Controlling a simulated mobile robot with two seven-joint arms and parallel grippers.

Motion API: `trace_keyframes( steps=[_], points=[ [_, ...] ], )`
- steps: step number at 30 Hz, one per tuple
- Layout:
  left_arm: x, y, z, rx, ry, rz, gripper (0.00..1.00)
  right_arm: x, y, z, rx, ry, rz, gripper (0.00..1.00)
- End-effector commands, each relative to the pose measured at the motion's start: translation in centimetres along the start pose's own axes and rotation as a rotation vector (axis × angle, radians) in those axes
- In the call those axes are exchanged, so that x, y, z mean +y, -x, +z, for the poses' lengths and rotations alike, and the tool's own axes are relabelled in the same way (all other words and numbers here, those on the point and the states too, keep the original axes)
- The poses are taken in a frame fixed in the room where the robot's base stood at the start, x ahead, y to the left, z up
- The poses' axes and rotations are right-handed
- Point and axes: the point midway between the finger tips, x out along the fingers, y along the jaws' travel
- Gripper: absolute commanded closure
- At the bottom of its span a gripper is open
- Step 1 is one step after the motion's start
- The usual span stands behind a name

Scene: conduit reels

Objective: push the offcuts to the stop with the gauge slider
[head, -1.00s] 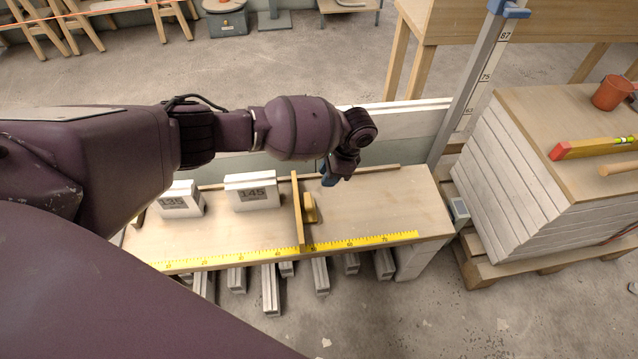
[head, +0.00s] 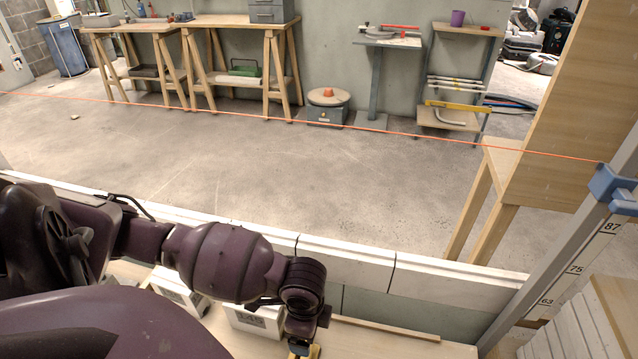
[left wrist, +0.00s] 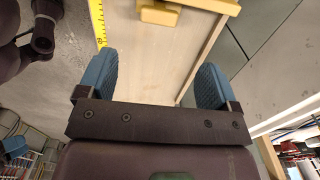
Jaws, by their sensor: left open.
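The gauge slider's yellow-brown grip block (left wrist: 158,13) shows at the top of the left wrist view, and a bit of it (head: 311,352) shows at the bottom of the head view. My left gripper (left wrist: 153,72) is open and empty, its blue fingers apart over bare bench top, short of the slider block. In the head view the gripper (head: 303,340) hangs close by the block; contact cannot be told. Two pale offcut blocks, one marked 145 (head: 258,319) and one farther left (head: 178,289), stand on the bench, partly behind my arm. I cannot make out the stop. My right gripper is out of view.
A yellow scale (left wrist: 97,18) runs along one bench edge. A pale low wall (head: 345,262) stands behind the bench. An upright post (head: 560,265) with a blue clamp (head: 612,190) rises at the right. An orange line (head: 370,129) crosses the room. The floor beyond is mostly clear.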

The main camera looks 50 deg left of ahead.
Motion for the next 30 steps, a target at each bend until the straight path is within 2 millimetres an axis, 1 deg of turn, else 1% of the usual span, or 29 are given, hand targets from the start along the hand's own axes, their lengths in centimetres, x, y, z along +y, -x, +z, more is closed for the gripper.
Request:
trace_keyframes(
  steps=[4, 6, 12, 18, 24, 30],
  points=[
    [0.2, -1.5, 0.1, -0.003, 0.0, 0.005, 0.15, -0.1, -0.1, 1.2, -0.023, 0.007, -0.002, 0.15],
    [0.2, -2.6, 0.1, -0.005, 0.001, 0.009, 0.15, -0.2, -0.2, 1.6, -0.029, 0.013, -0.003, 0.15],
    [0.4, -6.3, 0.2, -0.008, 0.001, 0.013, 0.15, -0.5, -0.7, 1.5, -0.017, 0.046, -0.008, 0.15],
    [0.3, -9.2, 0.2, -0.007, -0.001, 0.01, 0.15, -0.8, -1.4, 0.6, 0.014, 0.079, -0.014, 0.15],
    [0.2, -10.6, 0.1, -0.003, -0.001, 0.004, 0.15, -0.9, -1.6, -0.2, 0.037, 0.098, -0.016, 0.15],
    [0.1, -10.8, 0.0, -0.001, -0.001, 0.001, 0.15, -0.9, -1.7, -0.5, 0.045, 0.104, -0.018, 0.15]
  ],
)
